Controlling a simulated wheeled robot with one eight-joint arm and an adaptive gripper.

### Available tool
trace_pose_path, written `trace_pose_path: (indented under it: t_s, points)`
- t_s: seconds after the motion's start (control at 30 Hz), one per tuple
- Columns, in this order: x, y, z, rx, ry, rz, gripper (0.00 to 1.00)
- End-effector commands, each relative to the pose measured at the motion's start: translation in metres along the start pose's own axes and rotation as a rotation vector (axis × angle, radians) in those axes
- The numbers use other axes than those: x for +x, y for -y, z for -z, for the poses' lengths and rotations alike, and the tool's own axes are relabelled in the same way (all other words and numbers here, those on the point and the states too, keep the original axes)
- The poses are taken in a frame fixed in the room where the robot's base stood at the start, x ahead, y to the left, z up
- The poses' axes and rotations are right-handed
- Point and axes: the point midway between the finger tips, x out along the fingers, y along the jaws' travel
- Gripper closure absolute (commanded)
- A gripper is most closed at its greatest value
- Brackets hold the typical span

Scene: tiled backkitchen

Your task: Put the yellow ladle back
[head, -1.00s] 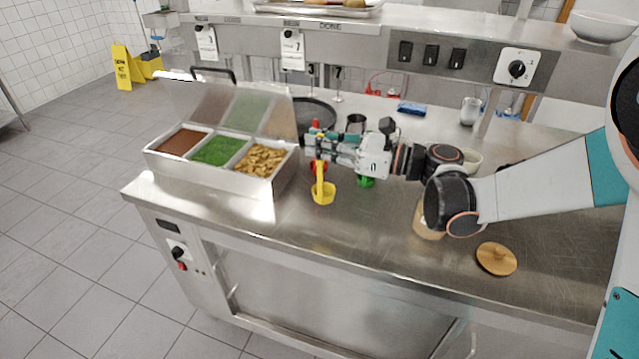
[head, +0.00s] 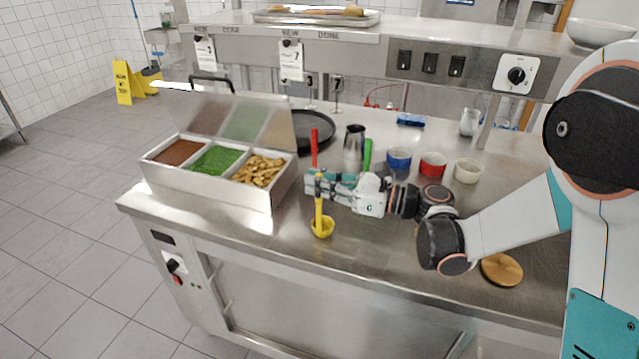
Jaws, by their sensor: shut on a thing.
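The yellow ladle (head: 322,228) hangs upright in the head view, bowl down, near the front of the steel counter. My gripper (head: 318,188) is shut on its handle. I cannot tell whether the ladle's bowl touches the counter or hangs just above it. The ladle is right of the steel food box. A red handle (head: 314,148) stands behind my gripper, its lower end hidden. A green handle (head: 367,153) stands behind it to the right, beside a metal cup (head: 354,148).
The open steel box (head: 215,195) holds brown, green and golden foods. A black pan (head: 318,128) lies behind it. Blue (head: 398,158), red (head: 432,163) and cream (head: 467,169) bowls stand to the right. A round wooden lid (head: 502,269) lies near the front edge.

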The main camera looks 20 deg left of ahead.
Motion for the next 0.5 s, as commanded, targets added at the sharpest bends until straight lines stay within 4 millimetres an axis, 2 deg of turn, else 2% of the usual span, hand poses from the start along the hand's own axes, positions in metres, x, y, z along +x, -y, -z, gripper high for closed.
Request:
trace_pose_path:
  t_s: [0.07, 0.1, 0.17, 0.5]
  points:
    - [0.0000, 0.0001, 0.0035, 0.000, 0.000, 0.000, 1.00]
    - [0.0000, 0.0001, 0.0029, 0.000, 0.000, 0.000, 0.83]
    - [0.0000, 0.0001, 0.0024, 0.000, 0.000, 0.000, 0.69]
    - [0.0000, 0.0001, 0.0016, 0.000, 0.000, 0.000, 0.69]
